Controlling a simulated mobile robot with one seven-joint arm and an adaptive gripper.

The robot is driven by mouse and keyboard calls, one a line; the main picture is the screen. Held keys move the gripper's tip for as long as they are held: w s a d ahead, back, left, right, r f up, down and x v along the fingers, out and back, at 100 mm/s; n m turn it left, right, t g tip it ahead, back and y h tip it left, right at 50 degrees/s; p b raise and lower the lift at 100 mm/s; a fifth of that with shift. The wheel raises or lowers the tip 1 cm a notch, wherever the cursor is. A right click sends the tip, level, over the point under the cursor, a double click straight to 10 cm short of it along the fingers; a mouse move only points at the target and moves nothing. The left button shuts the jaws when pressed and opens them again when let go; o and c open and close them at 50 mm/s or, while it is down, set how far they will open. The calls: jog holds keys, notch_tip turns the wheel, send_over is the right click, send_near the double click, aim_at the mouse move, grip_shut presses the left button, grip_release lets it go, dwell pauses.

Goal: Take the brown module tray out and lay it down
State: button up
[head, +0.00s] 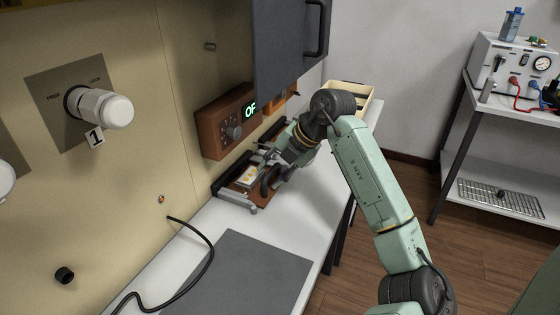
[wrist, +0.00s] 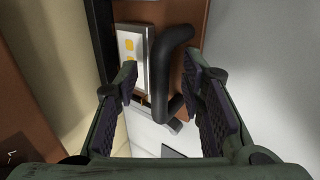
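The brown module tray (wrist: 165,11) carries a white module with yellow squares (wrist: 130,50) and a black bar handle (wrist: 170,65). In the head view the white module (head: 247,176) shows low on the white bench, beside the panel wall, and my arm covers part of the tray. My gripper (wrist: 160,75) is open, with one finger on each side of the handle in the wrist view. Gaps show between the pads and the handle, and I cannot tell how deep the handle lies between them. In the head view my gripper (head: 276,172) is just over the tray.
A brown box with a lit display (head: 228,122) hangs on the wall above the tray. A grey mat (head: 240,277) lies clear on the nearer bench, with a black cable (head: 205,262) beside it. A dark cabinet door (head: 285,50) hangs overhead. A beige bin (head: 350,92) stands behind.

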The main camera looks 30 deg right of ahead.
jog(key=shift+f, duration=0.15)
jog(key=shift+c, duration=0.2)
grip_shut()
dwell(0.5)
dwell(0.3)
dwell(0.4)
